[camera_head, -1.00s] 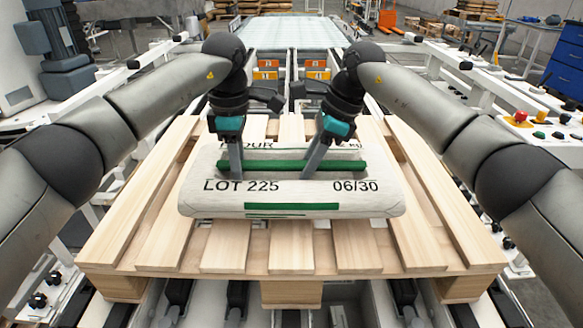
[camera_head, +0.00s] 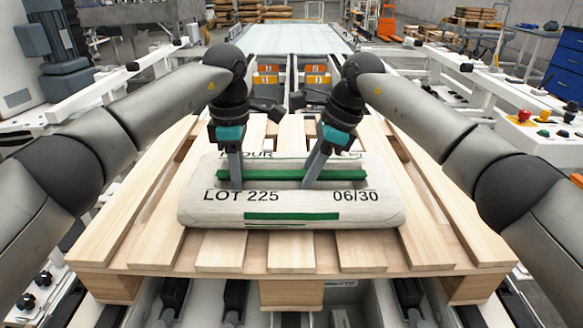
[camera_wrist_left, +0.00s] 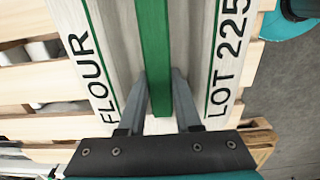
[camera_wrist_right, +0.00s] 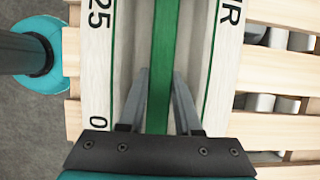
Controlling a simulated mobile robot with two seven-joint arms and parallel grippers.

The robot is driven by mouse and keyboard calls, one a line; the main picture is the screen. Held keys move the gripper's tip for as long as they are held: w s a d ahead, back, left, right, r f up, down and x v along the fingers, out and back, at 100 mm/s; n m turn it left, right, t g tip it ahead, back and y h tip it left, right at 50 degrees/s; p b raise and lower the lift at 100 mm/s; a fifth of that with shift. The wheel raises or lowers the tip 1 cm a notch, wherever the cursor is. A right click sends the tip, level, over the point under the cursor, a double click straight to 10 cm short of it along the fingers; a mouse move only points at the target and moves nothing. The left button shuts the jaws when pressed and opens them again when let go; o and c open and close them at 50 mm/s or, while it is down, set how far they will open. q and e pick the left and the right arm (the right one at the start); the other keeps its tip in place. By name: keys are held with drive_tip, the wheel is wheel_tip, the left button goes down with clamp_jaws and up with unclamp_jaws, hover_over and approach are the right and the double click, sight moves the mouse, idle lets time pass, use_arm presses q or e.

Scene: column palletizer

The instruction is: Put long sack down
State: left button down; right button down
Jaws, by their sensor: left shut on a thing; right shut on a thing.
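The long sack (camera_head: 312,196) is pale with a green band across its top and the print LOT 225 and 06/30. It lies level, crosswise over the slats of the wooden pallet (camera_head: 140,215); I cannot tell whether it fully rests on them. My left gripper (camera_head: 236,184) is shut on the green ridge at the sack's left part. My right gripper (camera_head: 310,184) is shut on the same ridge, right of the middle. In the left wrist view (camera_wrist_left: 160,80) and the right wrist view (camera_wrist_right: 161,80), the fingers stand on both sides of the ridge.
Bare slats surround the sack on the pallet. A roller conveyor (camera_head: 295,38) runs behind it. White machine rails flank the pallet, with a button panel (camera_head: 545,130) at right. Blue drawers (camera_head: 566,60) stand at the far right and a grey motor (camera_head: 50,45) at the far left.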

use_arm(q)
drive_tip(key=shift+f+b, duration=0.3)
use_arm(e)
drive_tip(key=shift+f, duration=0.2)
use_arm(q)
drive_tip(key=c, duration=1)
unclamp_jaws()
drive_tip(key=shift+f, duration=0.15)
use_arm(e)
drive_tip(key=c, duration=1)
unclamp_jaws()
drive_tip(key=shift+f, duration=0.15)
use_arm(q)
drive_tip(key=o, duration=0.4)
use_arm(e)
drive_tip(key=o, duration=0.4)
use_arm(q)
drive_tip(key=shift+r, duration=0.25)
wheel_tip(320, 180, up, 30)
drive_tip(key=p, duration=3)
drive_tip(key=shift+f, duration=0.15)
use_arm(e)
drive_tip(key=d+r, duration=0.2)
drive_tip(key=r, duration=1.8)
drive_tip(key=d+r, duration=0.2)
drive_tip(key=r, duration=1.8)
drive_tip(key=shift+d+r, duration=0.3)
drive_tip(key=shift+s, duration=0.1)
